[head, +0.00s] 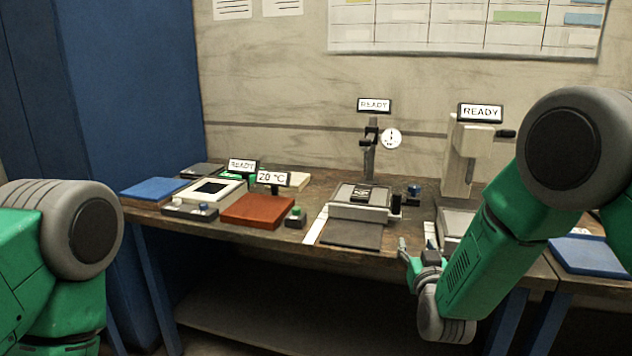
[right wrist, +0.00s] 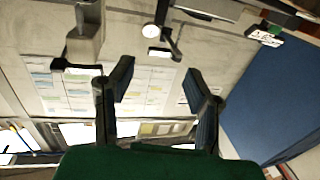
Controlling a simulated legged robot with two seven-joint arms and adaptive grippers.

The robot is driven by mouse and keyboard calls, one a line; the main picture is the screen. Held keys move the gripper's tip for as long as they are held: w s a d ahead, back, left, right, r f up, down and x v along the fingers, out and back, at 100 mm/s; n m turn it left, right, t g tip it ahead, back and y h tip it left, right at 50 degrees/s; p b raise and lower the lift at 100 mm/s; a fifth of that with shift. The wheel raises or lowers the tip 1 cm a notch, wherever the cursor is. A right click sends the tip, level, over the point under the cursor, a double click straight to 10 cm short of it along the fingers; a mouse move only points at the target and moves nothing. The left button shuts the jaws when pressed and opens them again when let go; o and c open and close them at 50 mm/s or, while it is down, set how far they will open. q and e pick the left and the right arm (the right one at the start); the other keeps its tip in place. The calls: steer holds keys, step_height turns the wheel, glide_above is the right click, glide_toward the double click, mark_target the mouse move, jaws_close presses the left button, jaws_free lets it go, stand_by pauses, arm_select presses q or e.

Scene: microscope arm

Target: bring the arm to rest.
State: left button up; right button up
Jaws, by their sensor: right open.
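My right arm (head: 480,265) comes in from the right and reaches down to the front edge of the workbench. My right gripper (head: 407,258) is at that edge, right of the dark mat. In the right wrist view the two fingers of the right gripper (right wrist: 160,85) stand wide apart with nothing between them. My left arm (head: 75,240) shows only as a thick green and grey part at the left edge. My left gripper is out of the frame.
The workbench (head: 285,245) holds a dial-gauge stand (head: 369,160), a grey press-like device (head: 462,155) and a red-brown plate (head: 258,210). A blue pad (head: 155,188) lies at the left, another blue pad (head: 590,254) at the right. A blue cabinet (head: 135,90) stands left.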

steer(key=s+d+f+n+g+y, duration=0.1)
steer(key=s+d+f+g, duration=0.2)
steer(key=s+f+g, duration=1.05)
steer(key=s+d+f+g, duration=0.1)
steer(key=s+f, duration=0.3)
steer(key=s, duration=0.7)
steer(key=s+d+f+g, duration=0.1)
steer(key=s+f, duration=0.4)
steer(key=s, duration=0.6)
steer(key=s+f+g, duration=0.2)
steer(key=s+f, duration=0.2)
steer(key=s, duration=0.8)
steer(key=shift+d+f+n+y, duration=0.3)
steer(key=shift+d+f, duration=0.05)
steer(key=shift+d, duration=0.05)
